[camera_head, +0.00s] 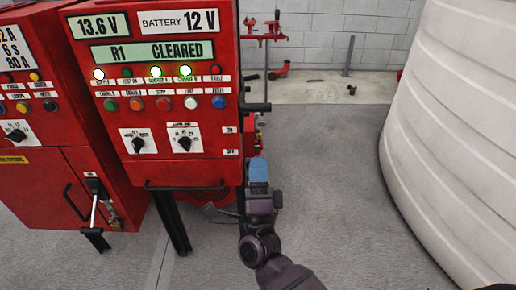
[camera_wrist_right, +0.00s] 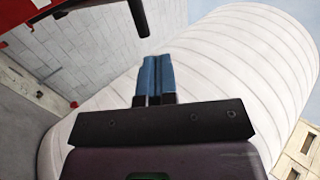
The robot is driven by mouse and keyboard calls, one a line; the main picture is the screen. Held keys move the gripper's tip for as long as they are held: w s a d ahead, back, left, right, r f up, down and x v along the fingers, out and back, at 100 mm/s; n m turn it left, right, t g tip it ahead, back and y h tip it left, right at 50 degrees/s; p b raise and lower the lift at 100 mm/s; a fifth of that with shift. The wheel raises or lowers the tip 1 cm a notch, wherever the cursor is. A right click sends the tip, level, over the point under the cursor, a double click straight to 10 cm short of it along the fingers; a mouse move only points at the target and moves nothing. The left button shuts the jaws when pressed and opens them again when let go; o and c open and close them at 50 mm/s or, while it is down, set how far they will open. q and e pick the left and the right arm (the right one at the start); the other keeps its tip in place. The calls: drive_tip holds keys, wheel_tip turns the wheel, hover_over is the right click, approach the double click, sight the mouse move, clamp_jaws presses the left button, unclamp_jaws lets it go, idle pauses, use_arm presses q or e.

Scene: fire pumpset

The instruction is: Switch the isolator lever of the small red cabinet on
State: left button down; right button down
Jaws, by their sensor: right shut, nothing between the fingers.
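The red cabinet (camera_head: 105,165) with the R1 CLEARED display stands at centre left in the head view. A black handle-like bar (camera_head: 256,107) sticks out horizontally from its right side. I take it for the isolator lever, but cannot be sure. The bar also shows at the top of the right wrist view (camera_wrist_right: 139,18), beyond the fingertips and apart from them. My right gripper (camera_head: 259,169) has blue fingers, shut and empty, pointing up below the bar, beside the cabinet's lower right edge. The closed fingers (camera_wrist_right: 158,77) show in the wrist view. My left gripper is not in view.
Another red cabinet (camera_head: 40,160) on the left bears a black and silver lever (camera_head: 95,190). A horizontal black handle (camera_head: 185,187) runs along the nearer cabinet's lower front. A large white ribbed tank (camera_head: 455,130) stands at right. Grey floor between is clear.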

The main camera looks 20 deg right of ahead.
drive_tip(key=shift+s+a+f, duration=0.2)
drive_tip(key=shift+s+f, duration=0.1)
drive_tip(key=shift+s, duration=0.25)
drive_tip(key=shift+s+a+f, duration=0.15)
drive_tip(key=shift+s+f, duration=0.15)
drive_tip(key=shift+s, duration=0.25)
wheel_tip(320, 180, down, 12)
drive_tip(key=w+n+g+y, duration=0.1)
drive_tip(key=n+g+y, duration=0.8)
drive_tip(key=n, duration=1)
drive_tip(key=s+d+f+n+g+h, duration=0.2)
drive_tip(key=s+d+f+g, duration=0.3)
drive_tip(key=s+d+f, duration=0.9)
wheel_tip(320, 180, down, 2)
drive_tip(key=s+n, duration=0.1)
drive_tip(key=s, duration=0.1)
drive_tip(key=shift+s+d, duration=0.3)
drive_tip(key=shift+d, duration=0.05)
